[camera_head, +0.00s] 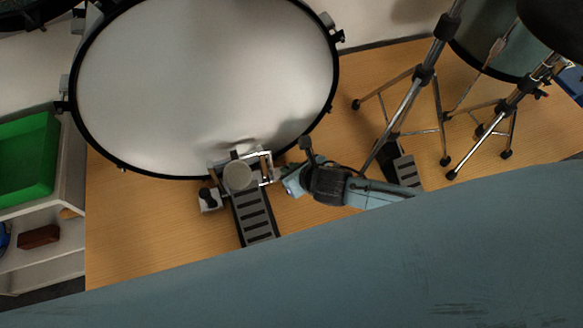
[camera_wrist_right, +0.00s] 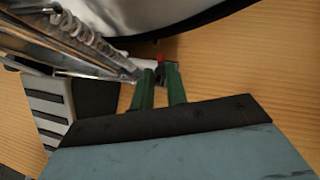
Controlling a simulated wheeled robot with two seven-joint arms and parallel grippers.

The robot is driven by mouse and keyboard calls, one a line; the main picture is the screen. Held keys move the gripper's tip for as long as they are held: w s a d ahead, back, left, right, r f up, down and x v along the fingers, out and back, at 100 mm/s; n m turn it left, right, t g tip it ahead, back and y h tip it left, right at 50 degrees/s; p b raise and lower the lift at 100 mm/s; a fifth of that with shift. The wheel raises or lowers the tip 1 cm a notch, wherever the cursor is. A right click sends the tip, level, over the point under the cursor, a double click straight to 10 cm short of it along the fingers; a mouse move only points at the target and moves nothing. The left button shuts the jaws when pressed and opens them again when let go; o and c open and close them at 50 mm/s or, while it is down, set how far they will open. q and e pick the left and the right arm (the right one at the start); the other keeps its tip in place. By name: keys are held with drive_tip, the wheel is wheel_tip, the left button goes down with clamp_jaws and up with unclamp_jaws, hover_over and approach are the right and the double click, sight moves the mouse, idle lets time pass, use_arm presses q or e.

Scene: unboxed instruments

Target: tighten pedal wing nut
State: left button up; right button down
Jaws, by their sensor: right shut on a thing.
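The bass drum pedal (camera_head: 256,217) stands on the wooden floor, its frame against the lower rim of the bass drum (camera_head: 200,80). In the right wrist view its ribbed footboard (camera_wrist_right: 50,105) and coiled spring (camera_wrist_right: 85,35) are at the left. My right gripper (camera_head: 284,185) is low at the right side of the pedal frame. In the right wrist view its green fingers (camera_wrist_right: 160,72) are close together at a small part by the pedal base, with a red spot just beyond the tips. The wing nut is mostly hidden between the fingers. My left gripper is not in view.
A hi-hat stand (camera_head: 408,92) with its own pedal (camera_head: 405,168) and another tripod stand (camera_head: 500,115) are at the right. A shelf with a green bin (camera_head: 28,160) is at the left. Wooden floor (camera_head: 140,225) is clear left of the pedal.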

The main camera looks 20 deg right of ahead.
drive_tip(key=shift+s+a, duration=0.25)
drive_tip(key=shift+a, duration=0.15)
idle(0.5)
drive_tip(key=c, duration=1.6)
unclamp_jaws()
drive_tip(key=o, duration=0.3)
drive_tip(key=shift+w+d, duration=0.1)
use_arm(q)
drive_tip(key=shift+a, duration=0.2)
use_arm(e)
drive_tip(key=shift+d, duration=0.1)
drive_tip(key=shift+d+r, duration=0.1)
drive_tip(key=shift+r, duration=0.15)
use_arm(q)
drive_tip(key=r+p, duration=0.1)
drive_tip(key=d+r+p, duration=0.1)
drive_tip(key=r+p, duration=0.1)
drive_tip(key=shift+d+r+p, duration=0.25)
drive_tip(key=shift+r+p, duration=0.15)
use_arm(e)
drive_tip(key=v, duration=1.3)
drive_tip(key=shift+f, duration=0.2)
drive_tip(key=shift+c, duration=0.2)
